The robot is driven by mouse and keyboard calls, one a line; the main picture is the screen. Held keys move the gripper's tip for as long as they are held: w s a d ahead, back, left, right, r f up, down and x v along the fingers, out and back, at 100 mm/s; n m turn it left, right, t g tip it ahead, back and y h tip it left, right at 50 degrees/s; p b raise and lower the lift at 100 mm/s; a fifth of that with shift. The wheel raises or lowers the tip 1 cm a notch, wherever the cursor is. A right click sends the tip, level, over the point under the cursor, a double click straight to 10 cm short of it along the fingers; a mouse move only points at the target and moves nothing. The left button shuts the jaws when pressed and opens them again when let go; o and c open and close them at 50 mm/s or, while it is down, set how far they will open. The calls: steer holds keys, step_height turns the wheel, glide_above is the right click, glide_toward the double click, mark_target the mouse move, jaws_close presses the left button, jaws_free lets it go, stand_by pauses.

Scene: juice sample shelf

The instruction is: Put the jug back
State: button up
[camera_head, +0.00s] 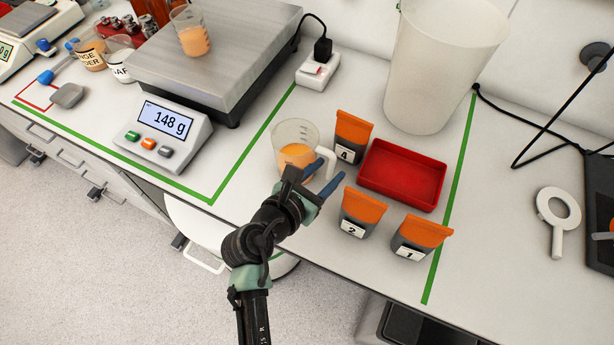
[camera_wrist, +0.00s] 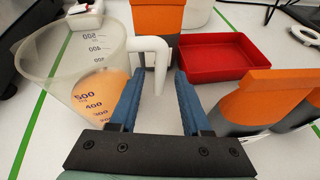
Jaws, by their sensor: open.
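The jug (camera_head: 297,140) is a clear measuring jug with orange juice in it and a white handle. It stands upright on the bench, left of the orange-lidded box marked 4 (camera_head: 352,136). In the wrist view the jug (camera_wrist: 70,62) is at the left, and its white handle (camera_wrist: 150,50) reaches in between my fingers. My gripper (camera_head: 325,188) is open, with its two blue fingers on either side of the handle. It also shows in the wrist view (camera_wrist: 155,92). I cannot tell whether a finger touches the handle.
A red tray (camera_head: 375,180) lies right of the jug, with orange-lidded boxes marked 2 (camera_head: 360,213) and 1 (camera_head: 420,238) in front. A white bin (camera_head: 430,80) stands behind. A scale (camera_head: 165,135) reading 148 g, with a beaker (camera_head: 193,35) on its plate, is at left.

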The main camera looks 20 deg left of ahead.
steer(key=v, duration=1)
steer(key=w+d+r+m+t+y, duration=0.1)
steer(key=w+r+m+t, duration=0.1)
steer(key=w+r+m, duration=0.35)
steer(key=w+d+r+m+t, duration=0.1)
steer(key=w+r+m, duration=0.1)
steer(key=r+m, duration=0.65)
steer(key=w+d+r+m+t+y, duration=0.1)
steer(key=w+r+m+t, duration=0.2)
steer(key=r, duration=0.8)
steer(key=s+d+r+m+t, duration=0.2)
steer(key=r+m, duration=0.3)
steer(key=r, duration=0.5)
steer(key=s+d+r+m+t, duration=0.3)
steer(key=s+d+r+m, duration=0.1)
steer(key=r, duration=0.5)
steer(key=s+d+r+m+t, duration=0.3)
steer(key=r+m, duration=0.4)
steer(key=r, duration=0.3)
steer(key=shift+s+d+r+y, duration=0.2)
steer(key=shift+d+r+y, duration=0.1)
steer(key=shift+d, duration=0.25)
